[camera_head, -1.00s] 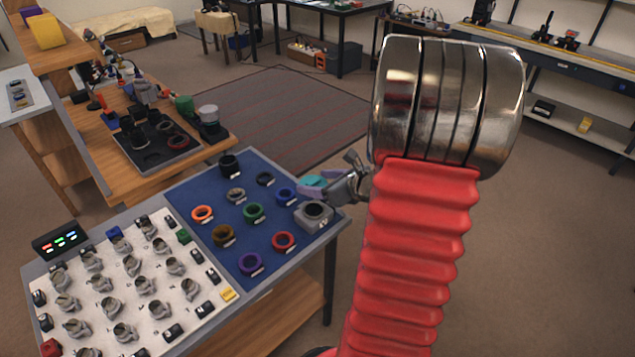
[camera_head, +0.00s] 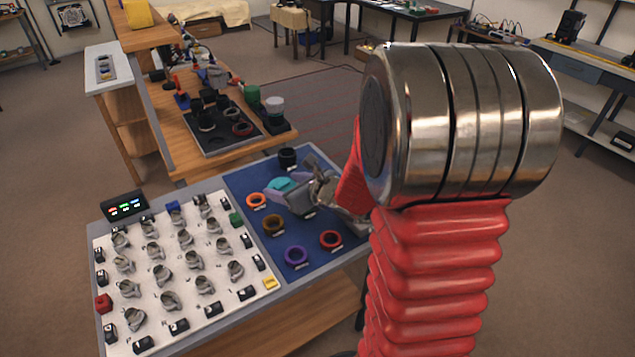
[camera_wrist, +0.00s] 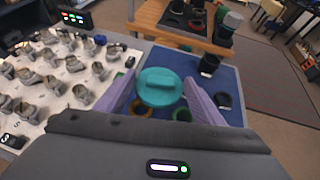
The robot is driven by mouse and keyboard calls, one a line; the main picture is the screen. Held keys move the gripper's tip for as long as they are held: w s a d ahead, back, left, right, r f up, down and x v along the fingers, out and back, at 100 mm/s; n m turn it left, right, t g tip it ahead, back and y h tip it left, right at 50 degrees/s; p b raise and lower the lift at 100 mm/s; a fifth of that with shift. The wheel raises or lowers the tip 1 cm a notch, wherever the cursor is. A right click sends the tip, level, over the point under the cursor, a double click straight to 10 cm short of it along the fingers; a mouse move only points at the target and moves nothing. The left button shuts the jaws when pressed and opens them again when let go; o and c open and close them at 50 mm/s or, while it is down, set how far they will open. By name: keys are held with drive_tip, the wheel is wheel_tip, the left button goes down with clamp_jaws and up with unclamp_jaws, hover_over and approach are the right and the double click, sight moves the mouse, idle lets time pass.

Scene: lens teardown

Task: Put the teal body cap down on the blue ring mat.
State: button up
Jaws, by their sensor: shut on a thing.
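The teal body cap (camera_head: 281,184) is a round disc with a raised bar across its top, seen clearly in the wrist view (camera_wrist: 160,87). My gripper (camera_head: 277,190) is shut on it, with the two lilac fingers on either side of the cap in the wrist view (camera_wrist: 161,95). The cap appears held above the blue ring mat (camera_head: 237,181), over its back half. The gap beneath it is hard to judge. My gripper and wrist hide several rings in the head view. A brown ring (camera_wrist: 141,107) and a green ring (camera_wrist: 182,115) show partly beneath the cap.
An orange ring (camera_head: 256,200), purple ring (camera_head: 296,256) and red ring (camera_head: 330,239) lie on the mat. A black cylinder (camera_head: 287,157) stands at its back. A white board (camera_head: 150,290) crowded with grey parts lies left. A wooden bench (camera_head: 180,130) stands behind.

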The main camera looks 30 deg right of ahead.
drive_tip(key=a+n+y, duration=0.1)
drive_tip(key=a, duration=1.1)
drive_tip(key=shift+w+g, duration=0.3)
drive_tip(key=shift+w, duration=0.1)
drive_tip(key=shift+r, duration=0.1)
